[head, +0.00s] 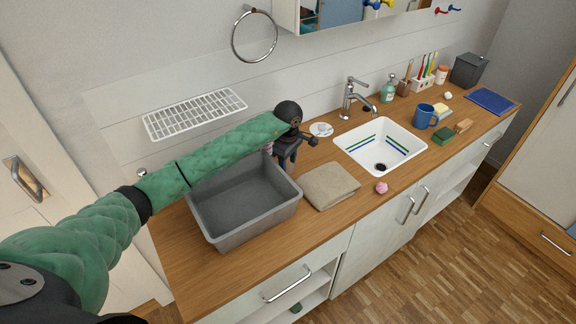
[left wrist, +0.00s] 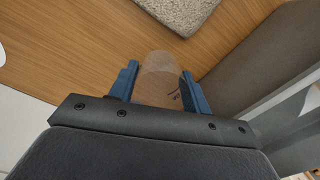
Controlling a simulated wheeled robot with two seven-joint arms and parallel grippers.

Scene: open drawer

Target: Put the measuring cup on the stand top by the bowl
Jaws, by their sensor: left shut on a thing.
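My left gripper (head: 288,161) is over the wooden counter, between the back right corner of the grey basin and the folded towel. In the left wrist view its blue fingers (left wrist: 160,82) are shut on a clear, see-through measuring cup (left wrist: 160,68) with small dark marks. In the head view I cannot make out the cup at the gripper. The stand top, a wooden counter (head: 345,219), runs along the wall. The bowl may be the white sink basin (head: 365,157) with blue and green stripes; I see no other clear bowl. My right gripper is out of view.
The grey basin (head: 221,238) stands left of the beige towel (head: 330,186). A pink item (head: 381,188) lies near the front edge. The tap (head: 352,98), blue mug (head: 424,116) and green block (head: 443,136) are farther right. Bare counter lies in front of the towel.

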